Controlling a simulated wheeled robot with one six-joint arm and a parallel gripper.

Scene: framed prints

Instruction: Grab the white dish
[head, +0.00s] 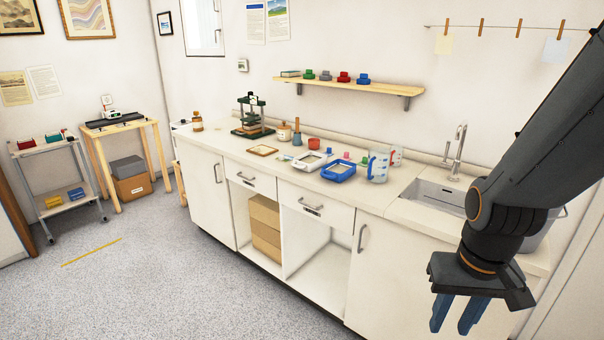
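A shallow white dish (302,168) lies on the counter, left of a blue tray (337,178). Its inside looks greyish. The blue tray sits close to its right side; I cannot tell if they touch. My gripper (454,325) hangs at the lower right, in front of the cabinets and well away from the dish. Its two blue fingers point down with a gap between them, and nothing shows in the gap.
A sink (438,197) with a tall tap is at right. A wall shelf (350,84) hangs above. The floor at left is mostly clear.

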